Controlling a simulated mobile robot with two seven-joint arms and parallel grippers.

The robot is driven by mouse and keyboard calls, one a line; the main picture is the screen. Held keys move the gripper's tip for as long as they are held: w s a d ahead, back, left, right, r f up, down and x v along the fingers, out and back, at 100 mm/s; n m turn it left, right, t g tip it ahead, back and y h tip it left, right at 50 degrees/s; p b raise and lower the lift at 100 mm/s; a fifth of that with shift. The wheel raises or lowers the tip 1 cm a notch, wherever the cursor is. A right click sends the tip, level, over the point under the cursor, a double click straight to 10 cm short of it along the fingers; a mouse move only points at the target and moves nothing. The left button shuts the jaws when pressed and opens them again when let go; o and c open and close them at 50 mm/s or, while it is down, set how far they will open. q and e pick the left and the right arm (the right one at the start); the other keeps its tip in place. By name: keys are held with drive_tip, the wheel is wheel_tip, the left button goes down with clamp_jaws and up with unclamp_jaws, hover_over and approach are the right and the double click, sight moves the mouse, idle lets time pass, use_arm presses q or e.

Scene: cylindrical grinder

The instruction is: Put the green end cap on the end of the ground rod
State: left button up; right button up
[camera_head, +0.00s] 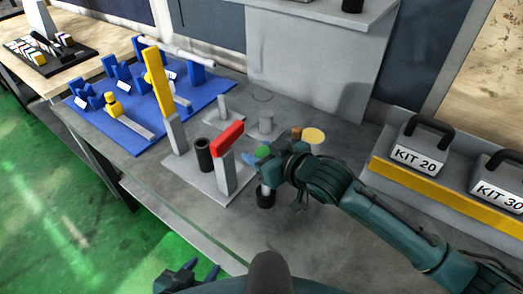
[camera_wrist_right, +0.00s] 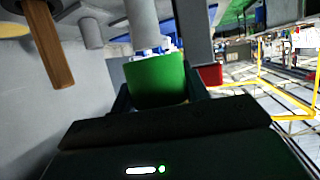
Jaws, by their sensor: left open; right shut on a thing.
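The green end cap (camera_wrist_right: 157,80) is between the fingers of my right gripper (camera_head: 264,164), which is shut on it. The cap's green top (camera_head: 263,150) also shows in the head view. In the right wrist view, a grey cylinder (camera_wrist_right: 143,22), perhaps the ground rod, lines up with the cap, with a jagged white and bluish edge between them. I cannot tell whether the cap is seated on it. In the head view, a dark cylindrical base (camera_head: 265,198) stands below the right gripper. My left gripper (camera_head: 193,275) is open and empty at the bottom edge, away from the cap.
KIT 20 (camera_head: 415,155) stands right.

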drive_tip(key=shift+f+b, duration=0.95)
drive_tip(key=shift+f, duration=1.1)
drive_tip(key=o, duration=1)
drive_tip(key=shift+o, duration=0.2)
drive_tip(key=v, duration=1.3)
drive_tip(key=shift+d, duration=0.1)
